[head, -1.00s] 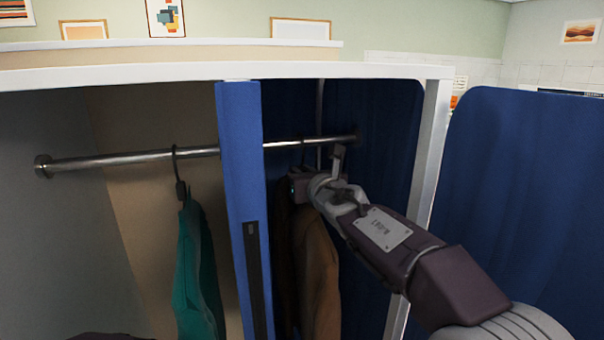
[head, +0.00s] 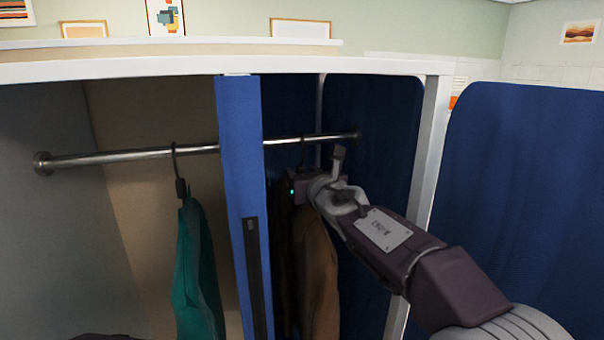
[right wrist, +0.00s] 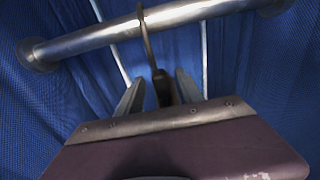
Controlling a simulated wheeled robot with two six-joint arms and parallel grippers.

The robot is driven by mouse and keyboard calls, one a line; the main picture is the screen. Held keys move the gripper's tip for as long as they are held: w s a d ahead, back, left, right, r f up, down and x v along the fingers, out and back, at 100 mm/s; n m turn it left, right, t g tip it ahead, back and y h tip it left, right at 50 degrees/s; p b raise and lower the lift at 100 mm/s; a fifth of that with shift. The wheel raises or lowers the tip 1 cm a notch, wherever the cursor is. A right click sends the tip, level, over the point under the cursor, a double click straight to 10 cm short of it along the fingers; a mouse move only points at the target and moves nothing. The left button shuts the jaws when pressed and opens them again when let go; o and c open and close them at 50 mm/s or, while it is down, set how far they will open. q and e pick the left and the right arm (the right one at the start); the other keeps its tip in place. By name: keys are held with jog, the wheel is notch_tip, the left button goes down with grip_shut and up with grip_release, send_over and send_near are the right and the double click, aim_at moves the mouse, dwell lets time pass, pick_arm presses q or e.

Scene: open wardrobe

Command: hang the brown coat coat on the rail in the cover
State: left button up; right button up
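The brown coat (head: 317,270) hangs upright in the right-hand, blue-lined compartment, the cover (head: 372,130), below my right gripper (head: 300,187). Its dark hanger hook (right wrist: 147,40) passes over the rail (right wrist: 185,14), which also shows in the head view (head: 283,143). In the right wrist view, the two fingers of my right gripper (right wrist: 160,92) stand apart on either side of the hanger's neck, with small gaps visible. The gripper is just below the rail. The coat's upper part is partly hidden by the gripper. My left gripper is not in view.
A teal garment (head: 196,270) hangs on the rail's left part. A blue upright panel (head: 240,180) divides it from the brown coat. A white frame post (head: 430,150) stands right of my arm. Rail stays free left of the teal garment.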

jog(key=shift+f, duration=0.15)
jog(key=shift+s+d, duration=0.1)
jog(key=shift+s, duration=0.25)
jog(key=v, duration=0.8)
jog(key=shift+s+r+b, duration=0.15)
jog(key=shift+r+b, duration=0.1)
jog(key=shift+b, duration=0.1)
